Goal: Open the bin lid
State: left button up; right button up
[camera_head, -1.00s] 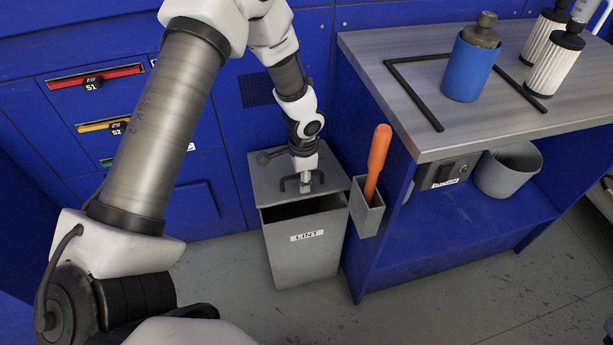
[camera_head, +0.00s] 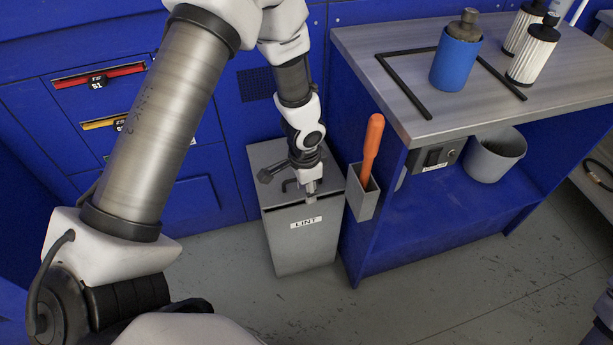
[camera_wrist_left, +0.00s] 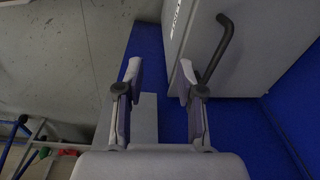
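The grey lint bin (camera_head: 306,248), labelled LINT, stands on the floor against the blue machine. The dark bar handle (camera_head: 288,184) on the lid also shows in the left wrist view (camera_wrist_left: 217,50). My left gripper (camera_head: 311,189) is at the lid's front, just right of the handle. In the left wrist view my left gripper (camera_wrist_left: 161,72) has its fingers apart with nothing between them. The handle is outside the right-hand finger; whether they touch is unclear. My right gripper is not recognisable.
A grey holder (camera_head: 362,201) with an orange-handled tool (camera_head: 372,146) is close to the bin's right side, on the blue workbench (camera_head: 440,215). The bench top holds a blue cylinder (camera_head: 455,64) and white filters (camera_head: 533,55). The floor in front is clear.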

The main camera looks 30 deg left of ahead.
aim_at(301, 193)
pick_arm(q)
jog(key=shift+s+d, duration=0.25)
jog(key=shift+s, duration=0.05)
jog(key=shift+f, duration=0.1)
jog(key=c, duration=0.5)
jog(key=shift+m, duration=0.5)
grip_shut()
jog(key=w+a+f+m+t+y+b, duration=0.1)
jog(key=m+b, duration=0.5)
jog(key=b, duration=0.6)
jog(key=w+a+f+m+t+y+b, duration=0.1)
jog(key=m+b, duration=0.5)
jog(key=b, duration=0.7)
jog(key=w+a+f+m+t+y+b, duration=0.1)
jog(key=f+m+b, duration=0.4)
jog(key=b, duration=0.8)
jog(key=shift+w+a+m+y, duration=0.7)
jog(key=shift+w+a+y, duration=0.1)
jog(key=shift+a, duration=0.1)
jog(key=shift+w+a+f+b, duration=0.15)
jog(key=shift+a+b, duration=0.05)
jog(key=shift+b, duration=0.15)
pick_arm(e)
notch_tip(301, 193, down, 38)
jog(key=s+d, duration=0.1)
jog(key=shift+d, duration=0.4)
